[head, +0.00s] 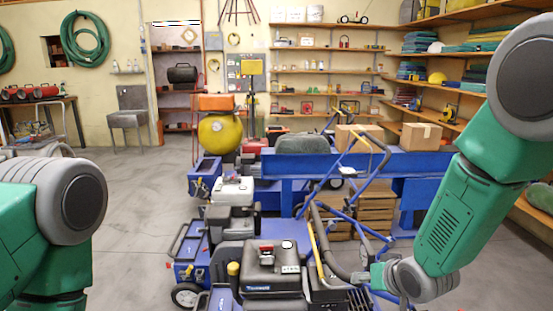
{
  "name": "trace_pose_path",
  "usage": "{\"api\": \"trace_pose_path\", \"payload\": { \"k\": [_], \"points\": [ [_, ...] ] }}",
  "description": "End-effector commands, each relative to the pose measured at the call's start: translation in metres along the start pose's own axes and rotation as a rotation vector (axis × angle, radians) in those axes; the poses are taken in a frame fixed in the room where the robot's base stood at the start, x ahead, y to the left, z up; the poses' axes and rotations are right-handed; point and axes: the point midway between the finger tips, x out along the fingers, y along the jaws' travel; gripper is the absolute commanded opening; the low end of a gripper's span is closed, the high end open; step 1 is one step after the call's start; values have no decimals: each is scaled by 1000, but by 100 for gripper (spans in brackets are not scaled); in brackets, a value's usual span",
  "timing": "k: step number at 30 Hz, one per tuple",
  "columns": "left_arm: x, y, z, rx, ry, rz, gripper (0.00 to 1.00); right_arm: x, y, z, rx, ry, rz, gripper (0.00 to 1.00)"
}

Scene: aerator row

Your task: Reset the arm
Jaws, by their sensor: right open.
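My right arm comes in from the right, green with grey joints, and bends down to the front machine. My right gripper (364,281) is at the lower end of this arm, small in view and open. It is beside the dark curved handle bar of the front blue aerator (272,272); I cannot tell whether it touches the bar. My left arm shows only as a green link and grey joint at the left edge. My left gripper is out of view.
Several blue machines with engines stand in a row up the middle. A yellow round tank (219,134) is behind them. Cardboard boxes (421,136) rest on a blue bench at the right. Wall shelves (325,70) line the back. The floor (135,190) at left is clear.

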Motion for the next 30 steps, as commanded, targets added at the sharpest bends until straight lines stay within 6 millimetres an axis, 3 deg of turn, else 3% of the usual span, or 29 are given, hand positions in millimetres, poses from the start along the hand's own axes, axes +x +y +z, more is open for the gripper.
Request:
{"api": "trace_pose_path", "payload": {
  "k": [8,14,16,21,24,27,30],
  "points": [
    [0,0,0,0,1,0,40,-2,19,69,-5,-104,30,46],
    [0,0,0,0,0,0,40,-13,37,144,-17,-223,64,46],
    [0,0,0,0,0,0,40,-22,45,179,-24,-283,79,46],
    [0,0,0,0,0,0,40,-67,67,284,-51,-475,126,46],
    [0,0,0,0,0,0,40,-98,77,331,-71,-573,147,46],
    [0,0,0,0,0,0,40,-122,82,361,-86,-642,160,46],
    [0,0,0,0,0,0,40,-136,85,376,-96,-681,166,46]
  ]
}}
